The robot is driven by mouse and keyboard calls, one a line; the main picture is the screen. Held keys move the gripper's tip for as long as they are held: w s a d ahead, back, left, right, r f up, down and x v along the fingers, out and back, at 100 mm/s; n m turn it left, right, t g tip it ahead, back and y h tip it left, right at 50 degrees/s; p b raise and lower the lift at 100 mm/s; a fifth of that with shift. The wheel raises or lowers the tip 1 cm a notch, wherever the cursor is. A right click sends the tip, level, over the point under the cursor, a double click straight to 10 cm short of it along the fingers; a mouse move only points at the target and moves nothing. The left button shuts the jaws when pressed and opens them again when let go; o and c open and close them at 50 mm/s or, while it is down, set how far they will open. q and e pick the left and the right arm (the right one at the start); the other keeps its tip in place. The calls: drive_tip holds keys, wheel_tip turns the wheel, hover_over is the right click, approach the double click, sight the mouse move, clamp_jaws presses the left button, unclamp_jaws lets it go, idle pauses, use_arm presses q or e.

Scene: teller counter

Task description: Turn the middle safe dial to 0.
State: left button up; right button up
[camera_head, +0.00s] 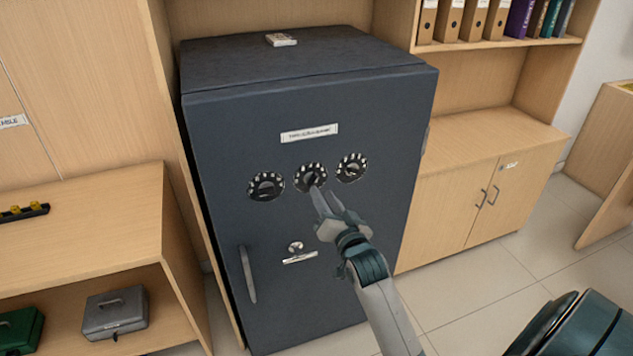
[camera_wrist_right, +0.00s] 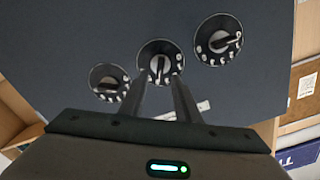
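The dark blue-grey safe (camera_head: 300,230) has three black dials with white marks in a row on its door. The middle dial (camera_head: 309,176) is partly behind my right gripper (camera_head: 316,190) in the head view. In the wrist view the middle dial (camera_wrist_right: 160,60) has a silver knob standing roughly upright. My right gripper (camera_wrist_right: 163,85) has its two fingers apart, pointing at this dial, with the knob seen between their tips. I cannot tell whether they touch it. The left dial (camera_head: 266,187) and right dial (camera_head: 351,167) stand on either side. My left gripper is out of view.
A white label (camera_head: 309,133) is above the dials. A silver handle (camera_head: 298,254) and a long vertical handle (camera_head: 247,274) are below them. Wooden shelving (camera_head: 100,220) stands left, with a grey cash box (camera_head: 115,312). A low cabinet (camera_head: 485,200) stands right.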

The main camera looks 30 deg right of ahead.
sight(315, 183)
drive_tip(key=shift+p+x, duration=0.45)
drive_tip(key=shift+x, duration=2.55)
drive_tip(key=shift+s, duration=0.1)
drive_tip(key=shift+c, duration=0.6)
clamp_jaws()
